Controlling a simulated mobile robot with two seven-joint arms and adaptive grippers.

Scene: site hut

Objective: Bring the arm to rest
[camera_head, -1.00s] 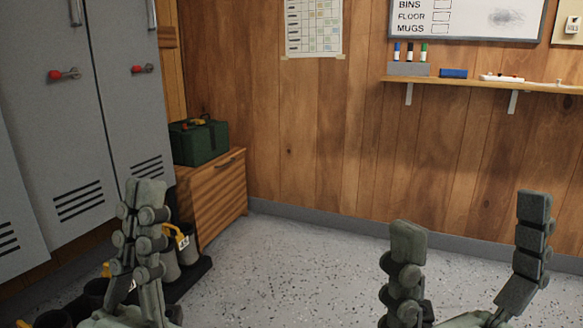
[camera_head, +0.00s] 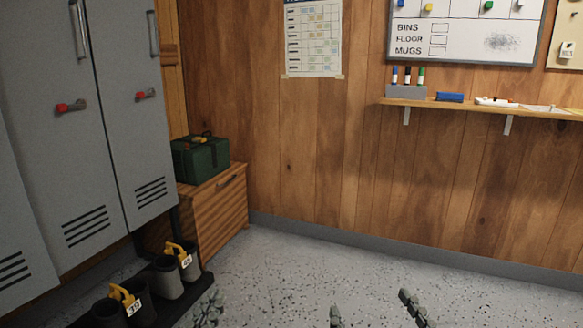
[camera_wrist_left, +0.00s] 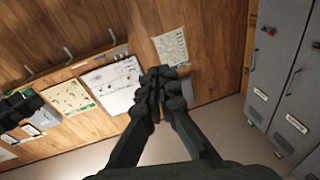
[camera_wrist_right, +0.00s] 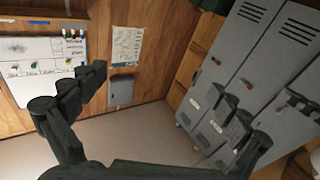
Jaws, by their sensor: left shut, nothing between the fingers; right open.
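My left gripper (camera_head: 208,310) shows only its tip at the bottom edge of the head view, over the floor by the boot tray. In the left wrist view its dark fingers (camera_wrist_left: 162,92) are shut together with nothing between them. My right gripper (camera_head: 374,312) shows two separate fingertips at the bottom of the head view, over bare floor. In the right wrist view its fingers (camera_wrist_right: 165,92) are spread wide and empty. Most of both arms is out of the head view.
Grey lockers (camera_head: 98,130) stand at the left. Boots (camera_head: 168,280) stand on a dark tray (camera_head: 190,297) before them. A green box (camera_head: 200,160) sits on a wooden cabinet (camera_head: 212,212). A wall shelf (camera_head: 460,104) holds markers. The middle floor (camera_head: 290,275) is clear.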

